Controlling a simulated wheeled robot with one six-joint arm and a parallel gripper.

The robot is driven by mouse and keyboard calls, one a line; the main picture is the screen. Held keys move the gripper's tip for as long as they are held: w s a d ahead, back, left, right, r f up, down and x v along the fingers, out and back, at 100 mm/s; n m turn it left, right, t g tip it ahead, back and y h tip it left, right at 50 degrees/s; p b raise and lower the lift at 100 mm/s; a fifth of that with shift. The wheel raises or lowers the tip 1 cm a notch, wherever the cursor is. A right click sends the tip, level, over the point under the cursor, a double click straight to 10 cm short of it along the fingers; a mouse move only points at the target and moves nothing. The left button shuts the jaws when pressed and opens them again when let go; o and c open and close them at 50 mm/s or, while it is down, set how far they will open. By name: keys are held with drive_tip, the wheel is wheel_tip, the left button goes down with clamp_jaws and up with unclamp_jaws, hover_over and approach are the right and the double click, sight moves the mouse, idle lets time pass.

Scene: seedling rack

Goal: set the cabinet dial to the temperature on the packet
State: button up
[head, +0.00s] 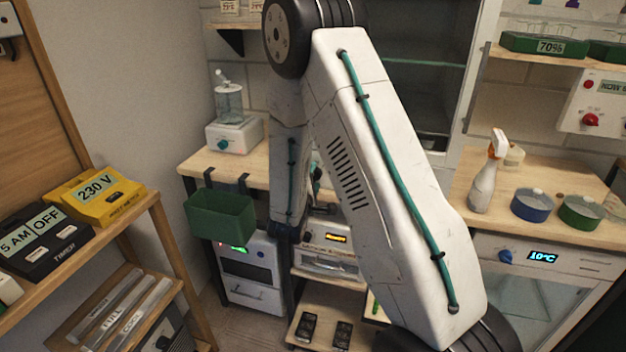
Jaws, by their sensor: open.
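A cabinet (490,245) with a glass door stands at the lower right under a wooden top. Its front panel carries a blue dial (505,256) beside a lit display (542,257) that reads 10°C. I cannot make out the dial's pointer. No seed packet can be identified in the head view. My arm crosses the middle of the picture, its forearm hanging down behind the large upper link. My gripper cannot be made out, and nothing of mine is seen touching the dial.
A spray bottle (484,185), a blue pot (532,205) and a green pot (581,212) stand on the cabinet top. A green bin (222,214) hangs from the middle bench. Yellow (105,204) and black (45,240) boxes sit on the left shelf.

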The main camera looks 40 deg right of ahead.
drive_tip(key=v, duration=0.8)
idle(0.4)
drive_tip(key=s+d+r+m+g+y, duration=0.1)
drive_tip(key=s+r+m+g, duration=0.2)
drive_tip(key=s+g, duration=0.6)
drive_tip(key=s+d+r+m+g+y, duration=0.1)
drive_tip(key=s+r+m+g, duration=0.2)
drive_tip(key=s+g, duration=0.6)
drive_tip(key=s+a+r+m+t+y, duration=0.3)
drive_tip(key=s+a+r+t+y, duration=0.5)
drive_tip(key=s+a+r+y, duration=0.4)
drive_tip(key=shift+a+m, duration=0.3)
drive_tip(key=shift+a, duration=1.05)
